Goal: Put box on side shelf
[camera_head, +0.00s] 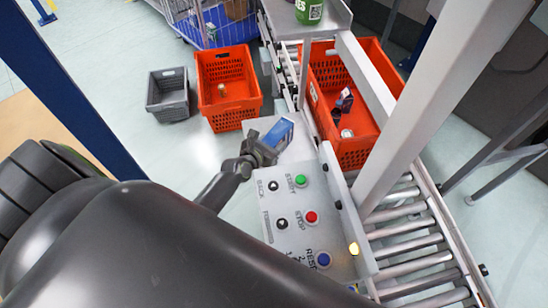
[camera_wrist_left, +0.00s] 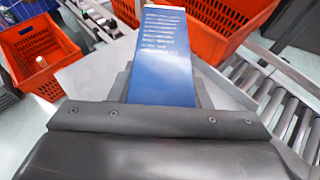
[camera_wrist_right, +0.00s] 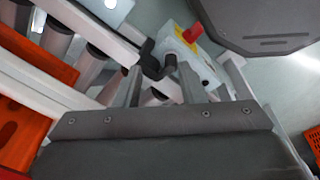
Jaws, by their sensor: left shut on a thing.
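A blue box (camera_head: 278,133) with a white end is held between the fingers of my left gripper (camera_head: 264,150). In the left wrist view the box (camera_wrist_left: 163,60) shows its blue face with white print, and the fingers close on its sides. The box is over the light grey side shelf (camera_head: 297,152) beside the conveyor; I cannot tell whether it touches the shelf. The shelf also shows around the box in the left wrist view (camera_wrist_left: 95,75). My right gripper (camera_wrist_right: 160,88) shows in the right wrist view, fingers apart with no held object visible between them.
A button panel (camera_head: 300,235) is in front of the shelf. An orange tote (camera_head: 357,150) with items stands on the roller conveyor. Another orange tote (camera_head: 229,110) and a grey crate (camera_head: 170,108) are on the floor. A white post (camera_head: 420,110) rises at the right.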

